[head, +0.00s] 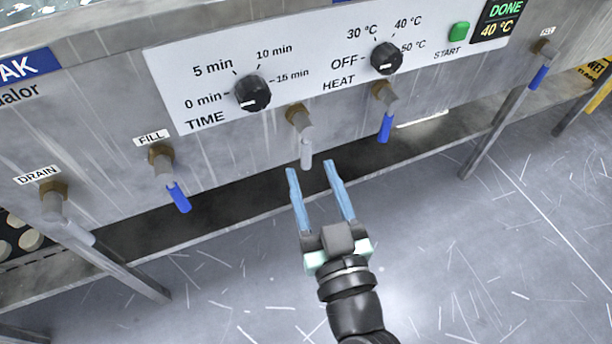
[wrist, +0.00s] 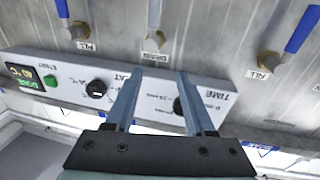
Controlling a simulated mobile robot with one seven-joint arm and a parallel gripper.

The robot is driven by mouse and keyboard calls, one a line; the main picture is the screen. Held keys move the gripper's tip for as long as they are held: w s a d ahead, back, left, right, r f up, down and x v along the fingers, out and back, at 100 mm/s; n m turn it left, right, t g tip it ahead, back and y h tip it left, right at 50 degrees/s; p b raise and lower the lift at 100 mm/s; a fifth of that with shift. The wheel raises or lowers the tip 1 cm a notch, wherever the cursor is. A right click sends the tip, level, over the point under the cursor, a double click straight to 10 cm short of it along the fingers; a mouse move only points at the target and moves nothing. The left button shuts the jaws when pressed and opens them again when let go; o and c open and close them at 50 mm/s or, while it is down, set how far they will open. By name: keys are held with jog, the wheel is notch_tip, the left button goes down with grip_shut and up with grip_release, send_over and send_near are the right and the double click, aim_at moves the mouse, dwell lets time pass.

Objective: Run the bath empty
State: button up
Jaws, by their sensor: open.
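The bath's front carries a control panel (head: 320,62) with a TIME knob (head: 253,93), a HEAT knob (head: 386,58), a green START button (head: 459,31) and a display (head: 497,17) reading DONE, 40 °C. Below it is a valve with a grey handle (head: 306,153) hanging down; the wrist view shows its DRAIN label (wrist: 155,58), and its handle (wrist: 154,14) there. My gripper (head: 311,166) is open and empty, its fingertips near the lower end of this handle in the head view. No grip on it shows.
Blue-handled valves flank it: a FILL valve (head: 178,196) left and another (head: 385,127) right. A separate DRAIN valve (head: 75,232) with a pale handle is at far left, a FILL valve (head: 539,76) at far right. Metal legs (head: 497,130) stand below.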

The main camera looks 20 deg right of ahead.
jog(key=b, duration=0.2)
send_near(307, 158)
jog(key=shift+g+h, duration=0.3)
jog(key=w, duration=0.3)
jog(key=w+d, duration=0.1)
jog(key=w, duration=0.7)
jog(key=shift+d+r, duration=0.2)
jog(key=shift+r, duration=0.1)
jog(key=shift+s, duration=0.1)
grip_shut()
dwell(0.5)
